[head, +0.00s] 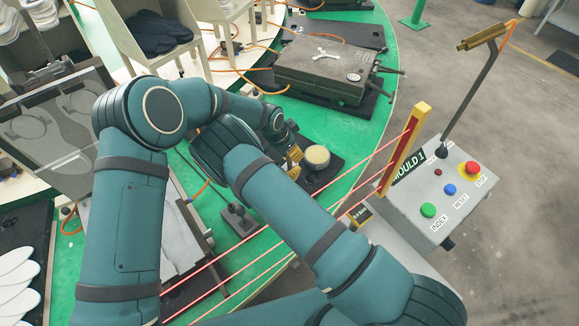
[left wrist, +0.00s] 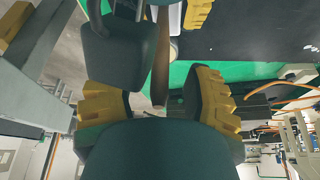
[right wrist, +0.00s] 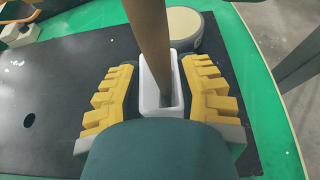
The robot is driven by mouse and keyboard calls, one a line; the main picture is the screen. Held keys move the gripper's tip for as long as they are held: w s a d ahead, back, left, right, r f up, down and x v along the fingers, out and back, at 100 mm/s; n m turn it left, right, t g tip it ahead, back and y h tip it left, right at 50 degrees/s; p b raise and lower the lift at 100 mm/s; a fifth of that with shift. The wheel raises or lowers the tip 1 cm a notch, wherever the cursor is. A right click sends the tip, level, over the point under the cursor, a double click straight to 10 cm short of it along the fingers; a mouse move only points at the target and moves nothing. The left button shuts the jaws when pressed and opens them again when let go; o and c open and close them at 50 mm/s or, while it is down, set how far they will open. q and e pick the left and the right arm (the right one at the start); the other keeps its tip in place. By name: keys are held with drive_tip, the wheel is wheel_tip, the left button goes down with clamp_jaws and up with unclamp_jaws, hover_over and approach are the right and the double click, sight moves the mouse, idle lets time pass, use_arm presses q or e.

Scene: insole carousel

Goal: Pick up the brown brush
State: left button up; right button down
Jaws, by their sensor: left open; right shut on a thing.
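The brown brush (right wrist: 153,40) stands with its handle up out of a white rectangular holder (right wrist: 162,92) in the right wrist view; its lower end is hidden inside. My right gripper (right wrist: 162,100) is shut on the white holder, a yellow finger pad on each side. In the head view the right gripper (head: 294,162) is partly hidden by the arms, and the brush is hidden. In the left wrist view my left gripper (left wrist: 160,103) is open, and the tip of the brown handle (left wrist: 160,75) is between its spread fingers. I cannot tell whether they touch it.
A round tan-topped pot (head: 317,156) stands on a dark plate right beside the holder. A grey button box (head: 432,203) and light-curtain post (head: 405,150) stand to the right. A closed mould (head: 325,68) sits behind on the green carousel. My two arms cross closely.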

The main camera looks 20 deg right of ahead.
use_arm(q)
clamp_jaws()
drive_tip(key=shift+r, duration=0.1)
wheel_tip(320, 180, up, 10)
drive_tip(key=shift+f, duration=0.1)
idle(0.4)
use_arm(e)
drive_tip(key=c, duration=0.6)
unclamp_jaws()
